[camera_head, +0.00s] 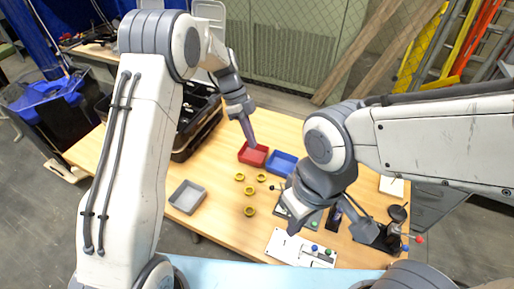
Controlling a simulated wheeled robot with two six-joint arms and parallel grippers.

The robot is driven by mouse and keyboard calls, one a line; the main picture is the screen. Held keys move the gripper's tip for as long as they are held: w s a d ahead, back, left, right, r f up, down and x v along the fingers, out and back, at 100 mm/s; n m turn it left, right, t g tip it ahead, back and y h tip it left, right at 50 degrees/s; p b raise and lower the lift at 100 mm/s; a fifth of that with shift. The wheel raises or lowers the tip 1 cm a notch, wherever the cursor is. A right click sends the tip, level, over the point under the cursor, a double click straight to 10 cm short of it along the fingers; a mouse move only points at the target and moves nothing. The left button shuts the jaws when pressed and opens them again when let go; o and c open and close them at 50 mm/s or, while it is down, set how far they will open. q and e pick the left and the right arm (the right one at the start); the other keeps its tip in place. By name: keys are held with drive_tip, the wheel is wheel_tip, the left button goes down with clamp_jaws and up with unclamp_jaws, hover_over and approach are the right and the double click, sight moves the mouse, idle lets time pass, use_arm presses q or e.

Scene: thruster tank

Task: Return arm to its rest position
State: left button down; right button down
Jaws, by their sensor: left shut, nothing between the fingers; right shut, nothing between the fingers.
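My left arm rises on the left and bends over the table. My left gripper (250,140) points down, shut and empty, close to the red tray (253,156); I cannot tell whether it touches it. My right arm comes in from the right and folds down over the right half of the table.
A wooden table (215,232) holds a blue tray (282,165), a grey tray (187,197), several yellow rings (249,211), a white board (290,245) and a black crate (195,135). A stand with coloured knobs (393,229) is at right.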

idle(0.5)
use_arm(q)
drive_tip(key=s+d+r+n+t+y, duration=0.1)
drive_tip(key=s+d+r+n, duration=0.3)
drive_tip(key=s, duration=0.4)
drive_tip(key=s+d+r+n+y, duration=0.1)
drive_tip(key=s+d+r+n, duration=0.15)
drive_tip(key=s+r, duration=0.5)
drive_tip(key=s+a+f+n+t, duration=0.1)
drive_tip(key=s+a+n, duration=0.1)
drive_tip(key=s, duration=0.5)
drive_tip(key=s+a+n+t, duration=0.1)
drive_tip(key=s+a+n, duration=0.2)
drive_tip(key=s+n, duration=0.2)
drive_tip(key=s, duration=0.2)
drive_tip(key=shift+s+f+y, duration=0.4)
